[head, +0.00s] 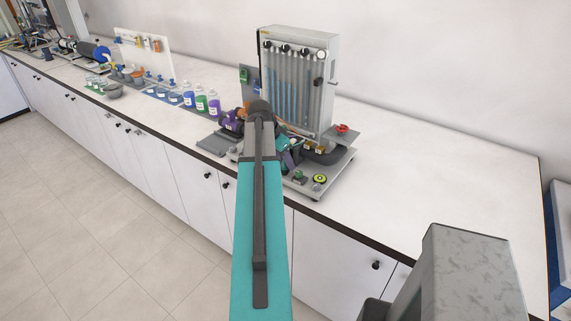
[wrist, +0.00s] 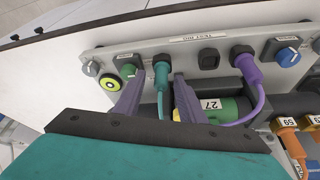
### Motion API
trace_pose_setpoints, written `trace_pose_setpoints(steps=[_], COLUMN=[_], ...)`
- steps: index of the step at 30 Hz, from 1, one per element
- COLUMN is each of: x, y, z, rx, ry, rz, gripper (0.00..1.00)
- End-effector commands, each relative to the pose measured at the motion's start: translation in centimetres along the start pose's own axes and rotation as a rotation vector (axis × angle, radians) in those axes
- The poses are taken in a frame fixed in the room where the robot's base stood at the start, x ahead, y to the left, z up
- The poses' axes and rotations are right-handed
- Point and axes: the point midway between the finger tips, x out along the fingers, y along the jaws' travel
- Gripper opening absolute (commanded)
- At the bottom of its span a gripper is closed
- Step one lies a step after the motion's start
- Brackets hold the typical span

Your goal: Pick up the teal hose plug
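The teal hose plug (wrist: 161,72) sits in a socket on the grey panel of the test rig in the wrist view, with its thin teal hose running down toward me. My gripper (wrist: 158,80) is open, with one finger on each side of the plug. A gap shows between the plug and each finger, and I see no clear contact. The lower hose is partly hidden behind my gripper's body. In the head view my arm covers the plug.
A black socket (wrist: 208,60) and a purple plug (wrist: 246,66) with its hose are right of the teal plug; a green fitting (wrist: 127,68) is left. A green cylinder labelled 27 (wrist: 232,107) lies close by the right finger. The manometer board (head: 298,80) stands behind. The right counter (head: 430,180) is clear.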

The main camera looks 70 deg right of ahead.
Motion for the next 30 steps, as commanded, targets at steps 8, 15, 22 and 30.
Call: trace_pose_setpoints(steps=[8,15,22,30], x=[0.00,0.00,0.02,0.04], y=[0.01,0.02,0.03,0.02], z=[-0.02,-0.03,-0.01,0.00], rx=[0.000,0.000,0.001,0.001], ry=[0.000,0.000,0.000,-0.001], rz=[0.000,0.000,0.000,0.000], gripper=[0.37,0.18,0.00,0.00])
